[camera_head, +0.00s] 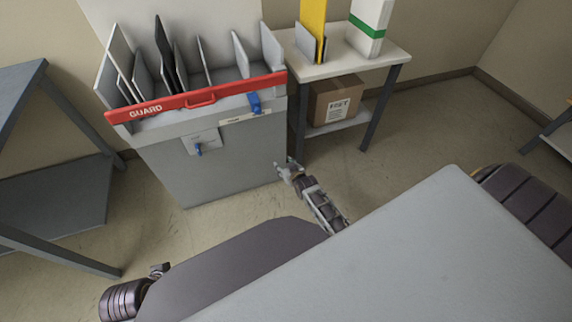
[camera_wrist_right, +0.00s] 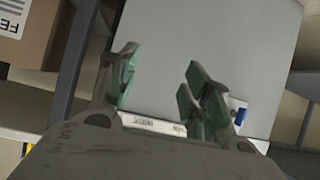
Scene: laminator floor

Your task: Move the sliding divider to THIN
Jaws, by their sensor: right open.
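A grey bin (camera_head: 225,155) holds several upright panels in its open top. A blue tab (camera_head: 254,102), seemingly the sliding divider's handle, sits below the right part of the red guard bar (camera_head: 195,98), at a white label strip (camera_head: 245,117) too small to read. The strip also shows between my fingers in the right wrist view (camera_wrist_right: 152,125); the tab cannot be made out there. My right gripper (camera_head: 288,170) is open and empty, low by the bin's right front edge; its spread fingers show in the wrist view (camera_wrist_right: 160,85). A small part of my left arm shows at lower left.
A blue lever (camera_head: 198,149) sits on a plate on the bin front. Right of the bin stands a side table (camera_head: 335,68) with a yellow and a white-green item on top and a cardboard box (camera_head: 335,103) below. A grey table (camera_head: 55,195) stands at left.

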